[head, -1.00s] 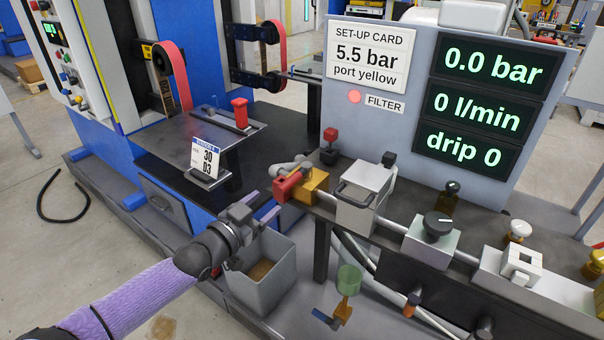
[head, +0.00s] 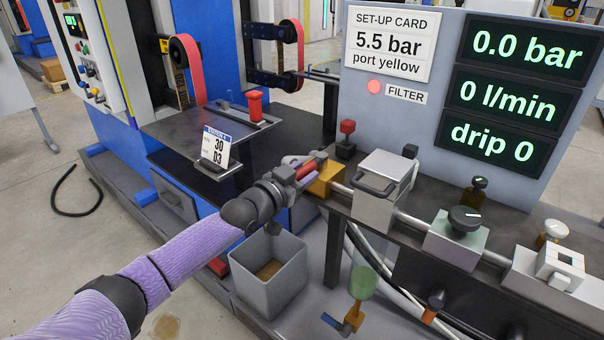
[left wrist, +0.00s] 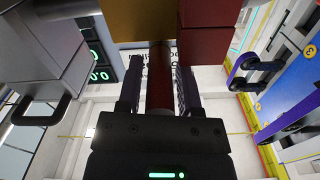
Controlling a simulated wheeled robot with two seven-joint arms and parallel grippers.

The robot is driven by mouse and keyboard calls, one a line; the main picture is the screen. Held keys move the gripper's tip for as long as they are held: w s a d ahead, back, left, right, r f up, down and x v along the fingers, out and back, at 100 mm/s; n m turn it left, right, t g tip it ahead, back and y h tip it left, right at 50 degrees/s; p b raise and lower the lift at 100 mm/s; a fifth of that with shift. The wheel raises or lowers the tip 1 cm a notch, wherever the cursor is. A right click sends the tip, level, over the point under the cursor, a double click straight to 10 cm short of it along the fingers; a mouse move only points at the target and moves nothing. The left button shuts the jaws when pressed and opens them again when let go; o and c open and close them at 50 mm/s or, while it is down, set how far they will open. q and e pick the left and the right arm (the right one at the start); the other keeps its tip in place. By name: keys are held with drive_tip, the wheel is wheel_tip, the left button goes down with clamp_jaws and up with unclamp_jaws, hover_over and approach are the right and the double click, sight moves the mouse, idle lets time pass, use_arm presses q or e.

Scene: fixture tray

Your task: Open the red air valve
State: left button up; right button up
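The red air valve has a red lever (head: 306,171) on a brass block (head: 328,181) at the left end of the pipe line. My left gripper (head: 305,167) is at the lever, with its fingers on either side of it. In the left wrist view the dark red lever (left wrist: 159,78) runs between my two fingers (left wrist: 159,92), with a gap showing on each side. The brass block (left wrist: 145,18) and a red part (left wrist: 205,32) show just beyond the fingertips. The display panel (head: 520,95) reads 0.0 bar, 0 l/min and drip 0. My right gripper is not in view.
A grey filter box with a handle (head: 381,198) stands right of the valve, then a unit with a black knob (head: 464,220). A grey open bin (head: 268,293) sits below my left arm. A small red-topped switch (head: 347,130) stands behind the valve.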

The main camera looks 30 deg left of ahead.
use_arm(q)
clamp_jaws()
idle(1.1)
